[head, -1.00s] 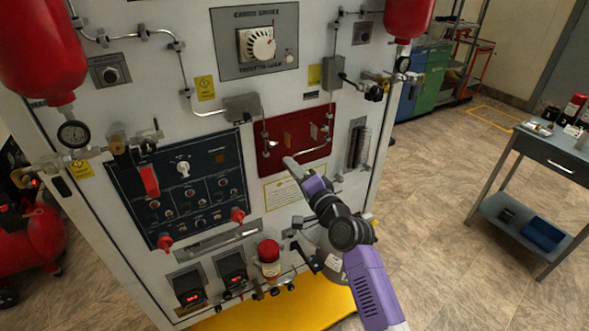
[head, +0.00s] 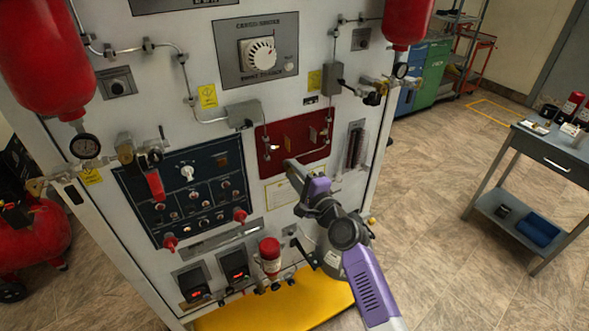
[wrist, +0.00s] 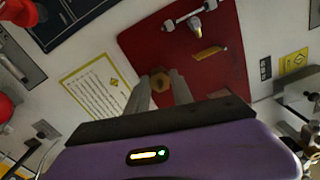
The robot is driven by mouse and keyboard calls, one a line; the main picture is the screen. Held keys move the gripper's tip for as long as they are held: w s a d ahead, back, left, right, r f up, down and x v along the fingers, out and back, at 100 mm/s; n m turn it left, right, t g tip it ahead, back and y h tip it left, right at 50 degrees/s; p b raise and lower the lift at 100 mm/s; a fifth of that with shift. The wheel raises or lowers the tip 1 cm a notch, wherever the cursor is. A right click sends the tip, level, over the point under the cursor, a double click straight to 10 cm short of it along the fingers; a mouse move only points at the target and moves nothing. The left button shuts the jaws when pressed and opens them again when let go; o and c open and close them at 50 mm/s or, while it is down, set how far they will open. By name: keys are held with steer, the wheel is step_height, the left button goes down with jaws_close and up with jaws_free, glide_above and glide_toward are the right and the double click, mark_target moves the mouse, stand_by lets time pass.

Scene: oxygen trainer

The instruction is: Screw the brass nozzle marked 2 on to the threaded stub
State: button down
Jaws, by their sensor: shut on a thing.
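My gripper (wrist: 165,85) is shut on a small brass hexagonal piece, the nozzle (wrist: 160,82), which shows between its fingertips in the wrist view. Its number cannot be read. In the head view my gripper (head: 290,164) is in front of the lower edge of the red panel (head: 303,150), and the nozzle cannot be made out. The red panel (wrist: 220,75) lies behind the fingertips in the wrist view. A short silver fitting (wrist: 195,22) with a pale tip stands on it; I cannot tell whether it is the threaded stub.
A blue control panel (head: 180,215) with red knobs is left of my gripper. A flow tube (head: 355,145) is right of the red panel.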

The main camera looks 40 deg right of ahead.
steer(key=shift+m+p, duration=0.35)
steer(key=shift+m, duration=0.15)
steer(key=c, duration=1.1)
jaws_free()
steer(key=shift+s+a+n+b, duration=0.25)
steer(key=shift+s+n+b, duration=0.1)
steer(key=shift+s+n, duration=0.55)
steer(key=shift+s+a+n+b, duration=0.25)
steer(key=shift+s+n+b, duration=0.05)
steer(key=shift+s+n, duration=0.55)
